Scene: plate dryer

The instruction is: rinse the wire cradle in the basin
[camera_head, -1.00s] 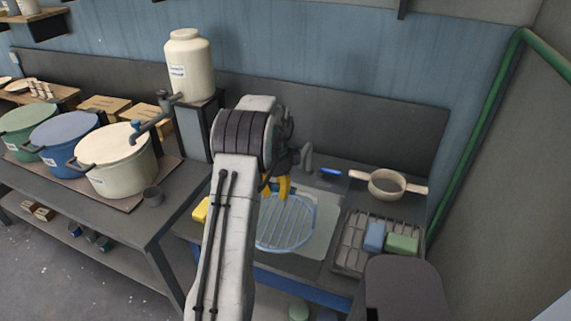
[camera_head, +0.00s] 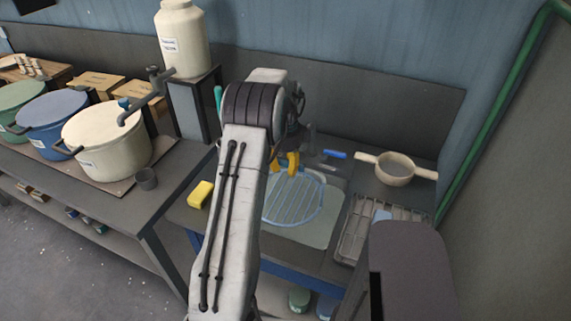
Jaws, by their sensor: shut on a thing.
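The wire cradle (camera_head: 305,207), a round blue rim with parallel wires across it, is in the middle of the view. It is over the pale, grey-green basin (camera_head: 326,232); I cannot tell whether it touches the basin's floor. My gripper (camera_head: 287,163) has yellow fingers and is shut on the cradle at its far rim. The grip point is partly hidden, and my arm covers the cradle's left edge and the basin's left part. A tap-like grey fitting (camera_head: 310,135) stands behind the basin.
A yellow sponge (camera_head: 201,194) lies left of my arm. A blue-handled tool (camera_head: 335,154) and a two-handled pan (camera_head: 397,170) are behind and to the right. A wire drying rack (camera_head: 352,240) is right of the basin. Lidded pots (camera_head: 108,140) and a water jar (camera_head: 181,45) stand left.

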